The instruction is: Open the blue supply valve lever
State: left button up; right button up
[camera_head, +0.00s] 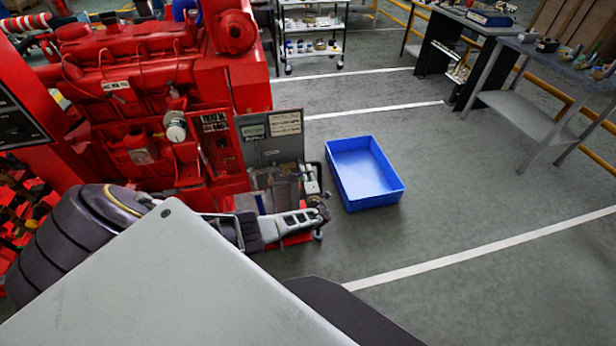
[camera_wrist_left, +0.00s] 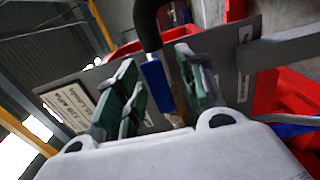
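The blue lever (camera_wrist_left: 155,80) shows in the left wrist view, in front of a grey labelled panel (camera_wrist_left: 75,105) and next to a dark curved pipe (camera_wrist_left: 148,25). My left gripper (camera_wrist_left: 160,72) is open, its green-padded fingers on either side of the lever in that view. I cannot tell whether either pad touches it. In the head view my left arm reaches in from the left, and the gripper (camera_head: 309,181) is small beside the grey panel (camera_head: 272,138) at the engine's end. The valve body is mostly hidden. My right gripper is not in view.
The red diesel engine (camera_head: 120,75) fills the left of the head view. A blue bin (camera_head: 398,190) stands on the floor just right of the gripper. A shelf cart (camera_head: 312,48) and workbenches (camera_head: 540,55) stand farther back. The floor at right is clear.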

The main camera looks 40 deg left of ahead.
pick_arm(q)
jog(key=shift+s+d, duration=0.15)
jog(key=v, duration=1.1)
jog(key=shift+d, duration=0.3)
